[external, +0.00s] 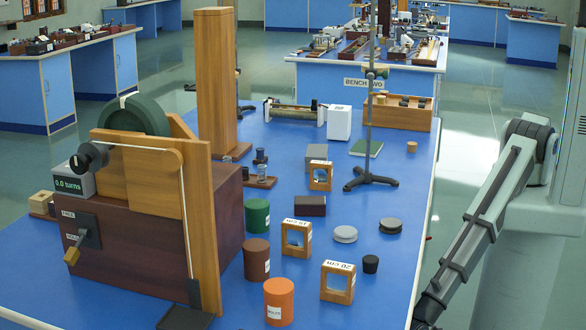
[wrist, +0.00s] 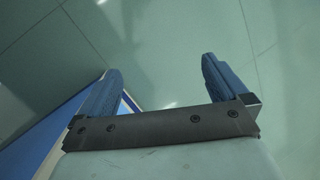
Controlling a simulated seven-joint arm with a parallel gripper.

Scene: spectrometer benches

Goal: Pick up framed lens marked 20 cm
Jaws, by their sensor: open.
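The framed lens marked 20 cm (external: 338,282) stands upright on the blue bench near its front edge, in the external view. It is a square wooden frame with a white label on top. Two similar wooden frames stand farther back: one with a white label (external: 297,238) and a smaller one (external: 321,177). My gripper (wrist: 160,85) is open and empty in the wrist view, over the green floor beside the blue bench edge. My gripper's fingers are outside the external view; only my arm shows there, right of the bench. The lens is not visible in the wrist view.
Beside the 20 cm frame stand an orange cylinder (external: 279,303) on the left and a small black stopper (external: 370,264) on the right. Grey discs (external: 345,234), a retort stand (external: 371,182) and a large wooden apparatus (external: 150,240) are also on the bench.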

